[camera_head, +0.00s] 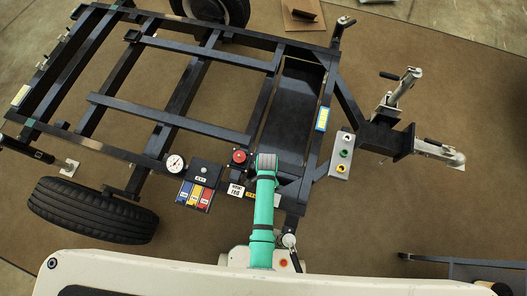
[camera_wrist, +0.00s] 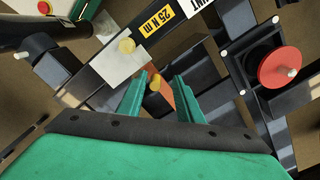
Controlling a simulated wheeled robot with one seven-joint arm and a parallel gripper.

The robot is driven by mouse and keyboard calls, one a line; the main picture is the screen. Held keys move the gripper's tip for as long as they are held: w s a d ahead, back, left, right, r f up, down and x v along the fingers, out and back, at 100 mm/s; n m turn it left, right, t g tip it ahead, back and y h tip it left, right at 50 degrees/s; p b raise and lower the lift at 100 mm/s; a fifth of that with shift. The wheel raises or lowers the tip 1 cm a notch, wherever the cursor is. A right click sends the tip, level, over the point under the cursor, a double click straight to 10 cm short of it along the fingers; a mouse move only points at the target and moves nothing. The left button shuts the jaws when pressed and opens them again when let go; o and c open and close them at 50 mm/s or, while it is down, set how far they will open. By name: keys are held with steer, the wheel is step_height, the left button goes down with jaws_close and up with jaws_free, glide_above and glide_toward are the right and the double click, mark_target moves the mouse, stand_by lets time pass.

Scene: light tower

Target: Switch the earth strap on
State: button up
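No part in view is legibly labelled as the earth strap. In the wrist view, a dark block with a brass-coloured tip (camera_wrist: 155,87) shows between my fingers, with an orange-red patch (camera_wrist: 167,92) behind it. My gripper (camera_wrist: 162,77) has its two green fingers apart on either side of it. I cannot tell whether they touch it or how far below it lies. A red round knob (camera_wrist: 285,68) on a black square base is to the right; it also shows in the head view (camera_head: 239,156). In the head view my green arm hides my fingers and the block.
Frame bars surround my gripper.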

steer(key=shift+d, duration=0.2)
steer(key=shift+d+r, duration=0.2)
steer(key=shift+r, duration=0.35)
step_height(320, 180, up, 10)
steer(key=shift+a, duration=0.35)
steer(key=shift+f, duration=0.15)
steer(key=s+r+n+t, duration=0.4)
steer(key=s+n+t, duration=0.2)
steer(key=s+t, duration=0.3)
steer(key=s+r+n+t, duration=0.2)
steer(key=s+r+t, duration=0.1)
steer(key=r, duration=0.9)
steer(key=s+d+r+n+t, duration=0.1)
steer(key=s+r+n+t, duration=0.2)
steer(key=r, duration=1)
steer(key=s, duration=0.3)
steer(key=shift+s+d, duration=0.2)
steer(key=shift+s, duration=0.1)
